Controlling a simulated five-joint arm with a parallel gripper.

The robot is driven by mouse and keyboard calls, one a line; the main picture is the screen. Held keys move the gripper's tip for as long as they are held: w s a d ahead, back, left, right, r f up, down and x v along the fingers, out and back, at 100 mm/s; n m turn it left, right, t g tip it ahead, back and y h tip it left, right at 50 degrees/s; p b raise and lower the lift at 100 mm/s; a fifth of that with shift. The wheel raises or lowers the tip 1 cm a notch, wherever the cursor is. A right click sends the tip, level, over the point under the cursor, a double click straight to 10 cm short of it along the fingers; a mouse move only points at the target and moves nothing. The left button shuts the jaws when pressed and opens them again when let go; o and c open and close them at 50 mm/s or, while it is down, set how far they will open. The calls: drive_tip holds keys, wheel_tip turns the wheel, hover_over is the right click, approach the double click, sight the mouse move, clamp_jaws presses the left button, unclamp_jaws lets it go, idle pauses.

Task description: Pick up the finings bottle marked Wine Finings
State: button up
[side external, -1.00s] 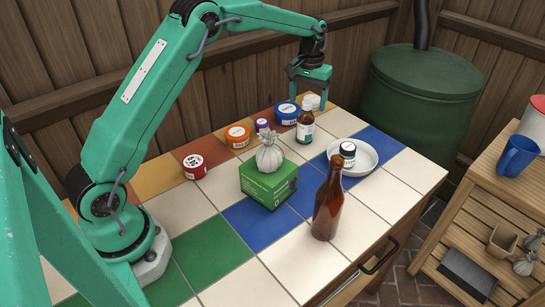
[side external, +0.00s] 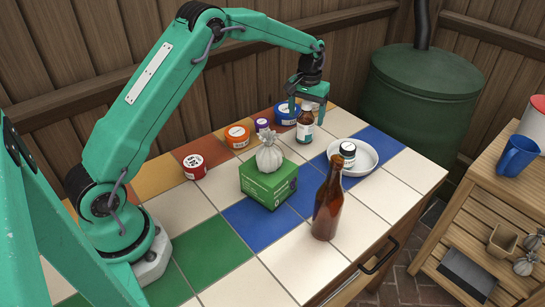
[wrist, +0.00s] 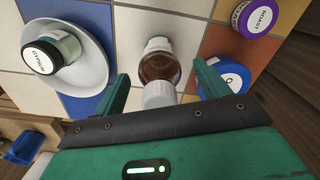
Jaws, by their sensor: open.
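An amber bottle with a white cap and a pale label (side external: 305,132) stands upright at the far side of the tiled top. Its label is too small to read, so I cannot confirm the Wine Finings marking. My gripper (side external: 308,113) is over this bottle, pointing down, with its fingers open around the top of it. In the wrist view the bottle (wrist: 160,66) and its white cap (wrist: 159,95) lie between the two open fingers of my gripper (wrist: 162,76), with a gap on each side. The gripper partly hides the cap in the side view.
A blue tub (side external: 284,116) stands close left of the bottle; purple (side external: 262,125), orange (side external: 237,136) and red (side external: 194,166) tubs stand farther left. A white dish (side external: 367,158) holds a small jar (side external: 348,150). A green box (side external: 268,186) and tall brown bottle (side external: 327,205) stand nearer.

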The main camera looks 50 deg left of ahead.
sight(308, 103)
drive_tip(key=c, duration=1.2)
drive_tip(key=shift+r, duration=0.25)
drive_tip(key=shift+r, duration=0.6)
drive_tip(key=r, duration=0.3)
drive_tip(key=shift+s+d, duration=0.1)
drive_tip(key=shift+d, duration=0.25)
drive_tip(key=s+d+r, duration=0.1)
drive_tip(key=d+r, duration=0.1)
drive_tip(key=d, duration=0.1)
drive_tip(key=s+d+r, duration=0.2)
drive_tip(key=d, duration=0.1)
drive_tip(key=s+d+r, duration=0.1)
drive_tip(key=d+r, duration=0.1)
drive_tip(key=d, duration=0.2)
drive_tip(key=shift+s+r, duration=0.25)
drive_tip(key=shift+s, duration=0.05)
